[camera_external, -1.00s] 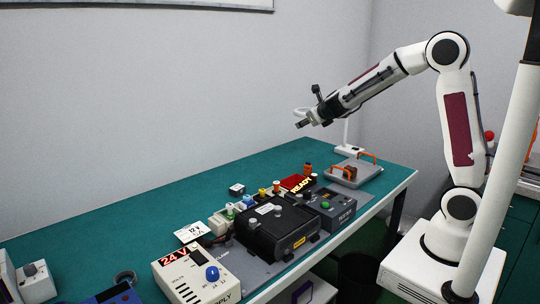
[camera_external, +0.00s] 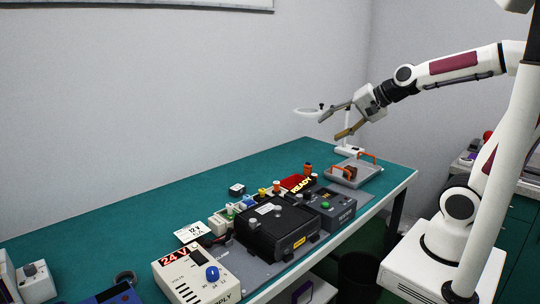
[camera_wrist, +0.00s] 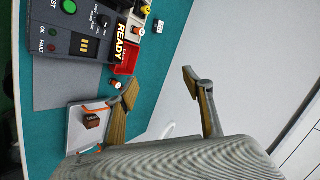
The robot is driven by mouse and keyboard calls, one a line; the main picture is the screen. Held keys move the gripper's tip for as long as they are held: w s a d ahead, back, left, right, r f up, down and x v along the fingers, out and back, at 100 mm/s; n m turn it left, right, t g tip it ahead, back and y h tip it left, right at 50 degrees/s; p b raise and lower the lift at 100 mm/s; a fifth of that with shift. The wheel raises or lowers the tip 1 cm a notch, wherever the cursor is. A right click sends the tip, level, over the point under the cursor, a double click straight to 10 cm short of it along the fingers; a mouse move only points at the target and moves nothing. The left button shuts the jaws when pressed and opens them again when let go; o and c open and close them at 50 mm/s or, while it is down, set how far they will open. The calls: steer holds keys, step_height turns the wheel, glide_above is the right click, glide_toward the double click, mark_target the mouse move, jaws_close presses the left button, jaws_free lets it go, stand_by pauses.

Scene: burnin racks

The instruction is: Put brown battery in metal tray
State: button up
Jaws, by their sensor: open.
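The metal tray (camera_external: 370,180) is shallow and grey with orange handles, near the right end of the bench. The wrist view shows part of its floor (camera_wrist: 74,131). A small brown block with a dark label, apparently the brown battery (camera_external: 349,173), sits inside the tray; it also shows in the wrist view (camera_wrist: 92,121). My gripper (camera_external: 331,128) is in the air above and left of the tray in the external view. Its fingers stand wide apart, with nothing between them, as the wrist view (camera_wrist: 161,77) also shows. One finger partly overlaps the tray there.
A black box (camera_external: 275,229), a tester with a green button (camera_external: 331,208) and a 24 V supply (camera_external: 195,278) stand along the bench front. A red bin (camera_external: 296,182) and several small cylinders are left of the tray. A magnifier lamp (camera_external: 347,149) stands behind it. The back-left bench is clear.

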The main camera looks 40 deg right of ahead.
steer(key=s+d+f+n+g+h, duration=0.1)
steer(key=s+d+f+n, duration=0.1)
steer(key=s, duration=0.4)
steer(key=s+d+f+n+g, duration=0.1)
steer(key=s+d+f+n, duration=0.1)
steer(key=s+n, duration=0.3)
steer(key=s+d+f+n+g+h, duration=0.1)
steer(key=s+d+f+n+g, duration=0.1)
steer(key=s, duration=0.5)
steer(key=shift+s+d+f+n+h, duration=0.2)
steer(key=shift+d+f+n+h, duration=0.15)
steer(key=shift+f+n, duration=0.4)
